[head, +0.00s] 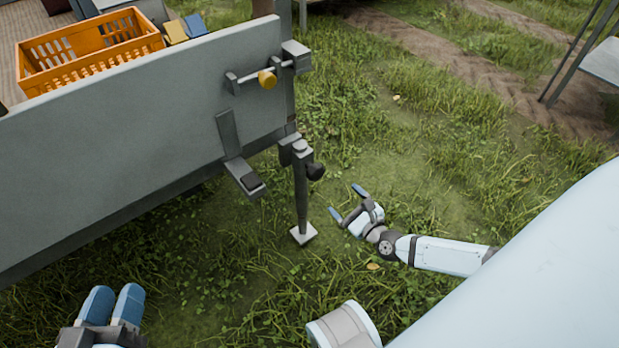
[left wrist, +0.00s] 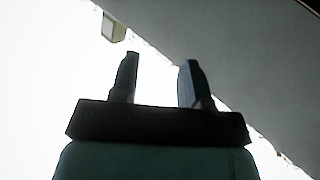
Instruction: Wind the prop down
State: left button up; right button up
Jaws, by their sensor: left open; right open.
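The prop (head: 301,198) is a grey upright leg at the near corner of the trailer (head: 150,120), with a pale square foot plate (head: 303,234) at its lower end. I cannot tell whether the plate touches the grass.
An orange crate (head: 90,48) stands on the trailer bed. Grass around the prop is open. A metal stand (head: 585,60) is at the far right.

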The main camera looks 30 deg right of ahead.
aim_at(319, 176)
jog(key=w+b, duration=0.1)
jog(key=w, duration=0.6)
jog(key=w+a+b, duration=0.1)
jog(key=w, duration=0.3)
jog(key=shift+w+b, duration=0.1)
jog(key=shift+b, duration=0.25)
pick_arm(q)
jog(key=shift+w+a+f+m, duration=0.15)
jog(key=shift+w+f+m, duration=0.15)
jog(key=shift+f, duration=0.15)
jog(key=shift+w+a+f+m, duration=0.2)
jog(key=shift+f+m, duration=0.1)
jog(key=shift+f, duration=0.15)
pick_arm(e)
jog(key=shift+w, duration=0.75)
pick_arm(q)
jog(key=shift+d, duration=0.1)
pick_arm(e)
jog(key=shift+c, duration=0.2)
jog(key=c, duration=0.9)
